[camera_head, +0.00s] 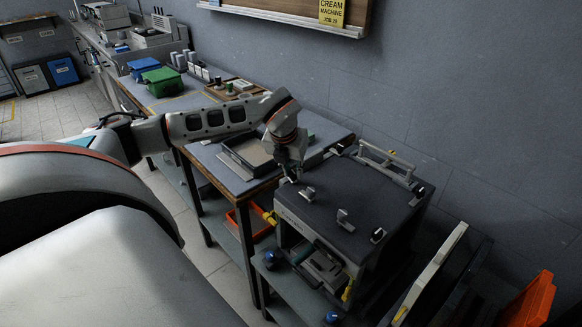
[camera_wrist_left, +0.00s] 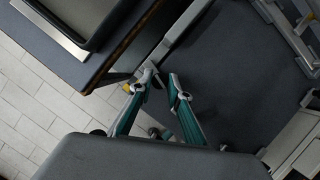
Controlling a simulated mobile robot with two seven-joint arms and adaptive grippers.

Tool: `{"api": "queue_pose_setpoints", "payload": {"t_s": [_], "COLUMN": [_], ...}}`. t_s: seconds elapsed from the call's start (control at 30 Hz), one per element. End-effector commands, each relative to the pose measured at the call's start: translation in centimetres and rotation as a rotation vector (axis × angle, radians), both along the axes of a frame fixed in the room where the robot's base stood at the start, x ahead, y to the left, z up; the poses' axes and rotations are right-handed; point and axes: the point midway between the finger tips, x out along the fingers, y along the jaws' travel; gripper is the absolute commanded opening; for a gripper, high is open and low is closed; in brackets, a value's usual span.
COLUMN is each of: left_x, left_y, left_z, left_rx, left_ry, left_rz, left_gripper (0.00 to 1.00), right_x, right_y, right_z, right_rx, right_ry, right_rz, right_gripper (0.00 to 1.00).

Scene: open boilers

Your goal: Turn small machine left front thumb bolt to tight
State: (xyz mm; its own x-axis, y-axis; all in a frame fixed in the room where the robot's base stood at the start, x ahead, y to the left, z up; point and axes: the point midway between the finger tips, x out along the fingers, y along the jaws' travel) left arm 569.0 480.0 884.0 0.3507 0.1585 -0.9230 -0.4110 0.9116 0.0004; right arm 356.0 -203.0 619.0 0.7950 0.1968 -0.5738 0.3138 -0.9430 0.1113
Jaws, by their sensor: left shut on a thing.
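The small machine is a dark box with a flat grey top (camera_head: 340,190) and an open front, standing right of the workbench. My left gripper (camera_head: 291,175) reaches down to the top's left corner and is shut on a small thumb bolt there. The fingers hide most of that bolt in the head view. In the left wrist view, my left gripper's two teal-sided fingers (camera_wrist_left: 163,82) come together around the bolt at the machine's edge; its exact turn cannot be told. Other bolts or clamps (camera_head: 344,217) stand on the top. My right gripper is not in view.
The workbench (camera_head: 203,152) holds a grey tray (camera_head: 233,166), a green bin (camera_head: 164,81) and a blue bin (camera_head: 142,66). A pale rail (camera_head: 386,158) runs along the machine's back. An orange crate (camera_head: 531,302) is at lower right. A wall stands close behind.

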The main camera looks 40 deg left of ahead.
Motion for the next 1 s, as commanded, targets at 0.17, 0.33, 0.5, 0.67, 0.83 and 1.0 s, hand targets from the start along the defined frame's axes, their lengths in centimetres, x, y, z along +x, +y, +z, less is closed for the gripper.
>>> {"api": "queue_pose_setpoints", "payload": {"t_s": [0.17, 0.33, 0.5, 0.67, 0.83, 1.0], "left_x": [0.0, 0.0, 0.0, 0.0, 0.0, 0.0], "left_y": [-0.2, -0.2, -0.2, -0.2, -0.2, -0.2], "left_z": [0.2, 0.1, -0.1, -0.2, -0.2, -0.2], "left_rx": [-0.002, -0.002, -0.003, -0.002, -0.003, -0.002], "left_ry": [0.002, 0.003, 0.004, 0.005, 0.006, 0.006], "left_rz": [0.125, 0.212, 0.266, 0.288, 0.294, 0.293], "left_gripper": [0.0, 0.0, 0.0, 0.0, 0.0, 0.0], "right_x": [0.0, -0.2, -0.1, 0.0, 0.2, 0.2], "right_y": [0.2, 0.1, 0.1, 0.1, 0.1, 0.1], "right_z": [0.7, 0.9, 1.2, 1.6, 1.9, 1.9], "right_rx": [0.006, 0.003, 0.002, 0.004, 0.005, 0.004], "right_ry": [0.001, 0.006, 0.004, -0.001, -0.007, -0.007], "right_rz": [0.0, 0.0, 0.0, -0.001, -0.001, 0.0], "right_gripper": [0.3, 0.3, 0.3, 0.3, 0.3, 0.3]}}
